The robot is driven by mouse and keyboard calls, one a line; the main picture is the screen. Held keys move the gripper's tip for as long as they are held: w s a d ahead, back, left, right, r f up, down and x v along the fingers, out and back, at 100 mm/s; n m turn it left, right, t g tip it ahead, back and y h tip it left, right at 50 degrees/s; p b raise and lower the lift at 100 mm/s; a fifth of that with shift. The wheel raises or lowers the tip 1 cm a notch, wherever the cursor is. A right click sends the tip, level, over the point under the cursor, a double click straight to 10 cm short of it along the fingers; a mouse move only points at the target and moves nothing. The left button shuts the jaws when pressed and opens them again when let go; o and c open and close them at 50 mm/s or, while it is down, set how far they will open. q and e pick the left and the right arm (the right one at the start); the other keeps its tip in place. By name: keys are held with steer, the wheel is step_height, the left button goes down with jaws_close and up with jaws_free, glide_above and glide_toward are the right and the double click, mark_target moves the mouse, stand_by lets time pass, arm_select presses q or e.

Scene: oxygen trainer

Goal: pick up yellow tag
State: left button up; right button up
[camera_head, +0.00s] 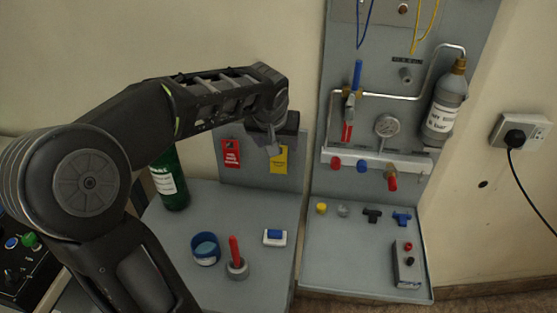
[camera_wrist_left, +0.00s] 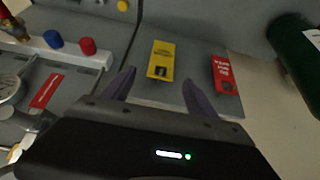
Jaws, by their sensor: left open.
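The yellow tag (camera_head: 280,161) hangs on the upright grey panel behind the left bench, to the right of a red tag (camera_head: 231,153). My left gripper (camera_head: 273,146) is in front of the panel and covers part of the yellow tag's left and top edge in the head view. In the left wrist view the yellow tag (camera_wrist_left: 161,60) lies just beyond and between the two open fingertips of the gripper (camera_wrist_left: 158,88), and nothing is held. The red tag (camera_wrist_left: 224,75) is to its right there. My right gripper is not in view.
A green bottle (camera_head: 170,180) stands left of the panel. A blue cup (camera_head: 205,249), a red-handled tool (camera_head: 236,262) and a blue-and-white block (camera_head: 275,237) are on the bench. A board with a gauge (camera_head: 387,125) and grey bottle (camera_head: 445,103) stands right.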

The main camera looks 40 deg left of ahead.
mark_target(279, 160)
arm_select(q)
steer(key=p+x, duration=0.1)
steer(key=x, duration=0.4)
steer(key=shift+w+a+r, duration=0.1)
steer(key=shift+w+a, duration=0.05)
stand_by(0.3)
steer(key=c, duration=1.4)
